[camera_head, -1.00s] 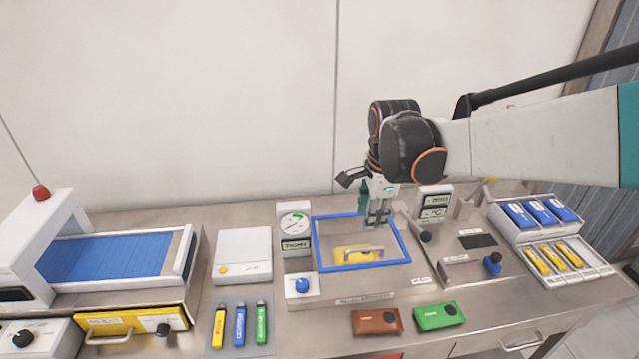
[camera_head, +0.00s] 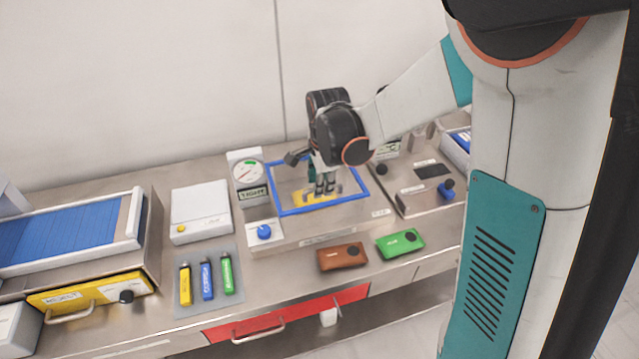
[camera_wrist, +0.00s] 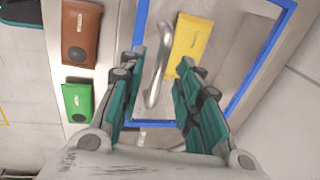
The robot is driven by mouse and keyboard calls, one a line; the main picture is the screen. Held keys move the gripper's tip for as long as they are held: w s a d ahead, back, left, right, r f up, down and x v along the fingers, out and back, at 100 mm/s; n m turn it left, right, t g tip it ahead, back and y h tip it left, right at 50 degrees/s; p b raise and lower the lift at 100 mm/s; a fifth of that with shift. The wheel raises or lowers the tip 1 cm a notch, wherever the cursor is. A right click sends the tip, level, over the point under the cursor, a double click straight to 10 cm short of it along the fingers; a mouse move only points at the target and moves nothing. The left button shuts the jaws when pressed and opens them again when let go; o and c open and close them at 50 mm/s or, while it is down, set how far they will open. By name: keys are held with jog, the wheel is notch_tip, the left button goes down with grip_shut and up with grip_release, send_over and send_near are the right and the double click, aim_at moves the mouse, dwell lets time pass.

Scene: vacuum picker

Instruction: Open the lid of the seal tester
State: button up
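The seal tester (camera_head: 310,228) has a clear lid with a blue frame (camera_head: 298,210), which lies flat and closed. The frame also shows in the wrist view (camera_wrist: 262,68). A metal bar handle (camera_wrist: 158,68) stands on the lid. Under the lid lies a yellow pouch (camera_wrist: 192,38). My gripper (camera_head: 325,187) points down over the lid. In the wrist view my gripper (camera_wrist: 160,62) is open, with one finger on each side of the handle. I cannot tell whether either finger touches it. In the head view the fingers hide part of the handle.
A gauge reading TIGHT (camera_head: 247,175) and a blue knob (camera_head: 264,232) are left of the lid. A brown pouch (camera_head: 341,257) and a green pouch (camera_head: 400,243) lie in front. A white box (camera_head: 200,208) stands left. A red drawer (camera_head: 290,315) is below the front edge.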

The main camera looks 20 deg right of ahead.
jog(key=shift+f, duration=0.3)
grip_shut()
jog(key=shift+w+r, duration=0.1)
jog(key=shift+r, duration=0.05)
